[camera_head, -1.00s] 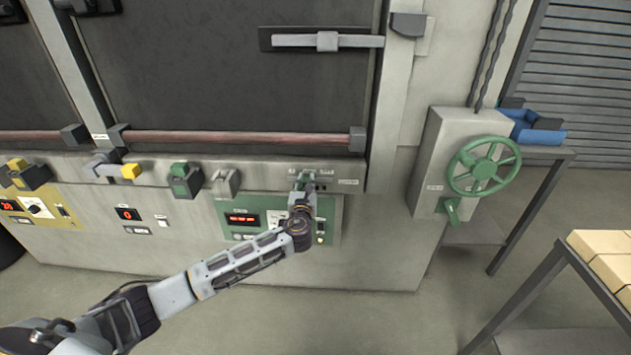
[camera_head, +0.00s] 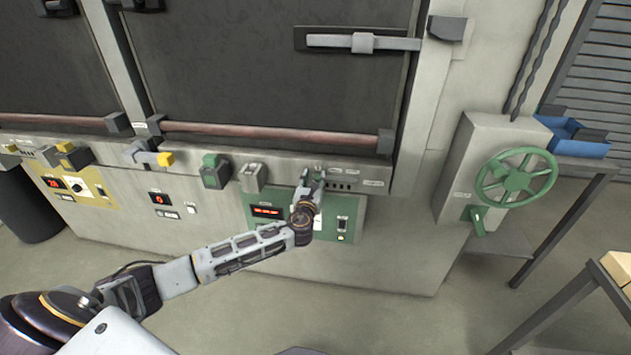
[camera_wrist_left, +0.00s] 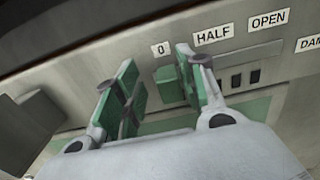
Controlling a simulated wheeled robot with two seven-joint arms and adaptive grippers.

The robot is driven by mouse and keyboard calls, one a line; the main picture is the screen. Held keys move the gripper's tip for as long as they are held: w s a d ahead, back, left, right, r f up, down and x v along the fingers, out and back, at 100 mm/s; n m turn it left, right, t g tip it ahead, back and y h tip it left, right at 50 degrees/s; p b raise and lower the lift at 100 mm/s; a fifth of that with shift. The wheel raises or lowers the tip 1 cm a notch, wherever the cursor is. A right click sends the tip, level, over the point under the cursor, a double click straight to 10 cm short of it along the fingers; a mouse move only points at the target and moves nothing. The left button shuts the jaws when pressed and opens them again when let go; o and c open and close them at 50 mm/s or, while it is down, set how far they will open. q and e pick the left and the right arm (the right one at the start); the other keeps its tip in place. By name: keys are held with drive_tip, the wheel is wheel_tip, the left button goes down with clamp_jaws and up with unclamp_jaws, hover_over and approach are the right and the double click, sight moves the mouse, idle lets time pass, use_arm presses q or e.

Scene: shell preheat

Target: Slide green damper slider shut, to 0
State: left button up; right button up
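The green damper slider (camera_wrist_left: 168,86) shows in the left wrist view as a small green knob below the "0" label, at the left end of its slot. The "HALF" and "OPEN" labels follow to the right. My left gripper (camera_wrist_left: 152,90) has its fingers apart, one on each side of the knob. The right finger is close against or touching the knob; a gap shows on the left finger's side. In the head view my left gripper (camera_head: 314,180) is at the ledge above the green panel (camera_head: 350,212) and hides the slider. My right gripper is not in view.
A green box-shaped control (camera_head: 214,171) and a grey one (camera_head: 252,177) stand on the ledge left of my gripper. A green handwheel (camera_head: 516,177) is mounted at the right. A table with a blue bin (camera_head: 580,142) stands beyond it. The floor in front is clear.

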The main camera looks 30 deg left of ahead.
use_arm(q)
drive_tip(key=shift+d, duration=0.2)
drive_tip(key=v, duration=1.2)
idle(0.5)
drive_tip(key=shift+a, duration=0.1)
idle(0.5)
